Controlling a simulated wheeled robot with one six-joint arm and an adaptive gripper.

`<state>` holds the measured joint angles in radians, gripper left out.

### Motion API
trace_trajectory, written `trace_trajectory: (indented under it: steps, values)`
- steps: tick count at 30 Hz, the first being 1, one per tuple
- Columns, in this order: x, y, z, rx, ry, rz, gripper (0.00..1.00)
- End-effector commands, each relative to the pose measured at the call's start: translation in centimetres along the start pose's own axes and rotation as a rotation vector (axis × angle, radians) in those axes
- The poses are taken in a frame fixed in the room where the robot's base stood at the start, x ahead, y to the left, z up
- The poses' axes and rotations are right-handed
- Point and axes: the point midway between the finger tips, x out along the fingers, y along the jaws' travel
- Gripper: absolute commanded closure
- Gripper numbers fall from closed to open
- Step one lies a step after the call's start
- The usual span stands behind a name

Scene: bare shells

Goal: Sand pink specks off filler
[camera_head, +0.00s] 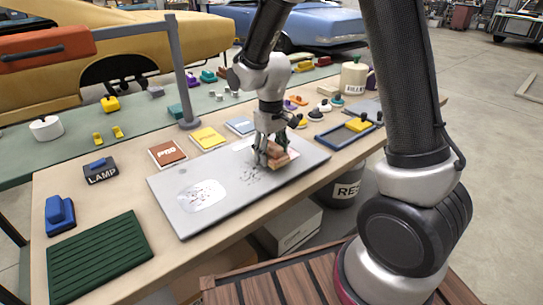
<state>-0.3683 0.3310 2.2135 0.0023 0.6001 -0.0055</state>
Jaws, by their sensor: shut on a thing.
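A grey panel (185,223) lies flat on the bench. A whitish filler patch (201,195) with small specks is on its left part; the specks look dark, and I cannot make out pink in them. More dark specks (251,176) lie on the panel between that patch and my gripper. My gripper (268,158) is over the panel's right part, shut on a reddish-brown block (281,158). The block is low over the panel; I cannot tell whether it touches. The gripper and block hide the surface beneath them.
On the wooden bench (150,270) are a green ribbed mat (98,257), a blue block (60,214), a "LAMP" box (101,170), and brown (168,153), yellow (208,138) and blue (241,126) cards. A grey post (182,75) stands behind. A blue tray (345,134) is to the right.

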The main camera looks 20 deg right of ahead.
Motion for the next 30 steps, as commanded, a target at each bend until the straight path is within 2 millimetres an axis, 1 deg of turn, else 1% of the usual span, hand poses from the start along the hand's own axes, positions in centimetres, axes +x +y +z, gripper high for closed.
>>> trace_trajectory:
  steps: [1,18,23,30]
  values:
    - [-1.2,0.1,-0.2,0.001,0.008,0.000,0.78]
    - [-6.2,0.8,-0.5,0.005,0.006,0.000,0.78]
    - [-6.9,0.8,-0.5,0.005,0.004,0.000,0.78]
    - [-7.0,0.9,-0.4,0.005,0.003,0.000,0.78]
